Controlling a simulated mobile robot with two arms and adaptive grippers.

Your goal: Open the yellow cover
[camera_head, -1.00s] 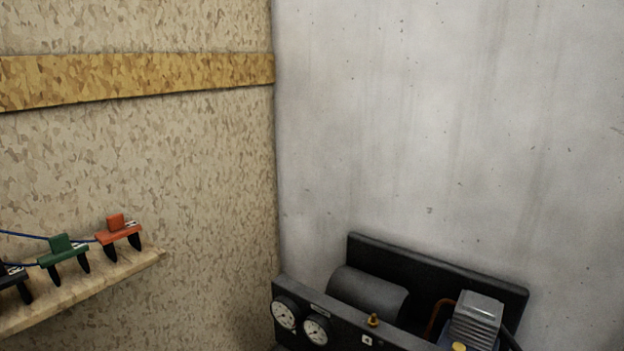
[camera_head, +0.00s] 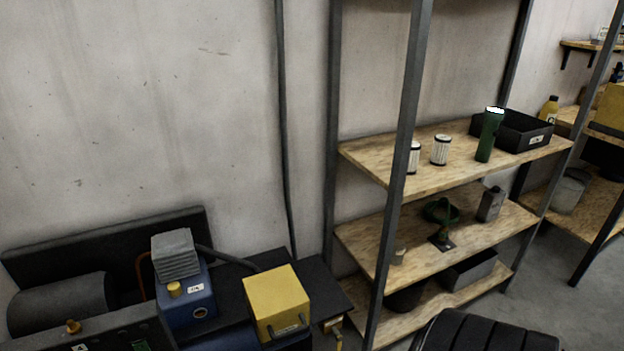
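A yellow box-shaped cover (camera_head: 276,300) stands at the lower middle of the head view, on the black bench top beside the blue compressor unit. Its top is flat and a dark handle or latch shows low on its front face. It looks closed; its lower edge is partly cut by the frame. Neither of my grippers is in view.
The blue compressor (camera_head: 186,297) with a grey finned head and a dark cylinder (camera_head: 62,303) stand left of the cover. A wooden shelf rack (camera_head: 385,167) with a metal post rises to the right. A black ribbed object (camera_head: 485,333) is at the bottom right.

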